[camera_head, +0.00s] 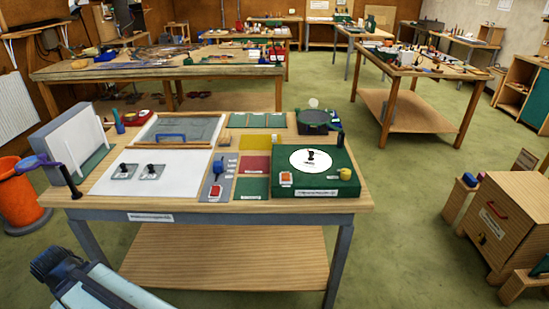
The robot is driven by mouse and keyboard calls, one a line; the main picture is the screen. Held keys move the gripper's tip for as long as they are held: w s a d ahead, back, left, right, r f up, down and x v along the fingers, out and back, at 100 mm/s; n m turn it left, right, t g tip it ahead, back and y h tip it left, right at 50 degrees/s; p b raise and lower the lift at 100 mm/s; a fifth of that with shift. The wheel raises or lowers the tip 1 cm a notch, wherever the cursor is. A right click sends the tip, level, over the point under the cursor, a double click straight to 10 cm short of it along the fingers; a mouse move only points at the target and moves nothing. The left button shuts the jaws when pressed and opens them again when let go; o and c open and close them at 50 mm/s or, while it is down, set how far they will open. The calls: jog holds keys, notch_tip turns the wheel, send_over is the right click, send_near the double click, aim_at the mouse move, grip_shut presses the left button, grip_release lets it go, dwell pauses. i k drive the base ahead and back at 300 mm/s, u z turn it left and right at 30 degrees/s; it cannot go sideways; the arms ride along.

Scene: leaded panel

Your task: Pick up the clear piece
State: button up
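I cannot be sure which thing is the clear piece. Two small pale, see-through-looking plates (124,172) and (151,173) with dark knobs lie on the white board on the near workbench (300,205). A small pale round piece (313,102) stands at the dark green device at the bench's back right. Coloured sheets, yellow (253,142), red (255,165) and green (250,187), lie at the bench's middle. My arm shows at the bottom left, with its dark end, probably my gripper (50,262), low in front of the bench and apart from these things. Its fingers cannot be made out.
A green box with a white disc (319,160) sits at the bench's right. A white upright rack (75,145) stands at its left, beside an orange bucket (20,205). A wooden cabinet (505,220) stands right. Green floor (410,240) is clear between.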

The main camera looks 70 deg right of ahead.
aim_at(311, 159)
jog(key=z, duration=0.05)
jog(key=k, duration=0.9)
jog(key=z, duration=0.5)
jog(key=i, duration=0.55)
